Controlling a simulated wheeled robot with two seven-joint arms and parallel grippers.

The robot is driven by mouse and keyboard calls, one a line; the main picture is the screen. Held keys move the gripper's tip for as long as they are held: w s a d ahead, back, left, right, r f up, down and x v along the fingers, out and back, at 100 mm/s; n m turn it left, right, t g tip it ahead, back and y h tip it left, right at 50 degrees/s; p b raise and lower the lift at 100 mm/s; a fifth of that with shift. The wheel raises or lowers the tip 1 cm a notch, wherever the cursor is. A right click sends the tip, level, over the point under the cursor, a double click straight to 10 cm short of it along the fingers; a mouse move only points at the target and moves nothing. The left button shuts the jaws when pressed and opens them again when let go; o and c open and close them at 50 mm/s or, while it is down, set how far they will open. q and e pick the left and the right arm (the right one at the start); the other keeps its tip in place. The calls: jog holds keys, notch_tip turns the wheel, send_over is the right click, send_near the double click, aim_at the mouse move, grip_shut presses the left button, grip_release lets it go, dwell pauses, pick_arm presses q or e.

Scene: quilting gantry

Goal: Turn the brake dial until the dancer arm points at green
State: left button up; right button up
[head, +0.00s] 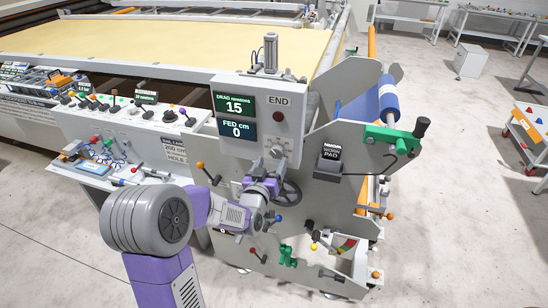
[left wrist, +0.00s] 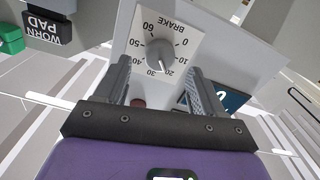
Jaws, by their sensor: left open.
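The brake dial (head: 277,152) is a grey knob on the front of the machine's end panel, below the display. In the left wrist view the brake dial (left wrist: 160,53) sits on a white plate marked BRAKE, 0 to 60, its white pointer line near 20. My left gripper (head: 275,168) is open just below the dial in the head view. In the left wrist view its fingers (left wrist: 160,72) stand either side of the knob; contact cannot be told. A small coloured sector with red and green (head: 345,246) shows low on the machine; where the dancer arm points is too small to tell.
The display (head: 235,117) reads DRAG newtons 15 and FED cm 0. A black handwheel (head: 287,193), a green crank (head: 400,138) and the WORN PAD box (head: 330,158) are nearby. Several small levers stick out below.

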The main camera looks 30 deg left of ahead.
aim_at(275, 154)
pick_arm(q)
jog(key=shift+x, duration=1.7)
jog(key=c, duration=1.1)
jog(key=shift+o, duration=0.2)
jog(key=shift+f+m+b, duration=0.15)
jog(key=shift+m+b, duration=1.9)
jog(key=shift+m, duration=0.35)
jog(key=shift+m+b, duration=0.35)
jog(key=shift+m, duration=0.55)
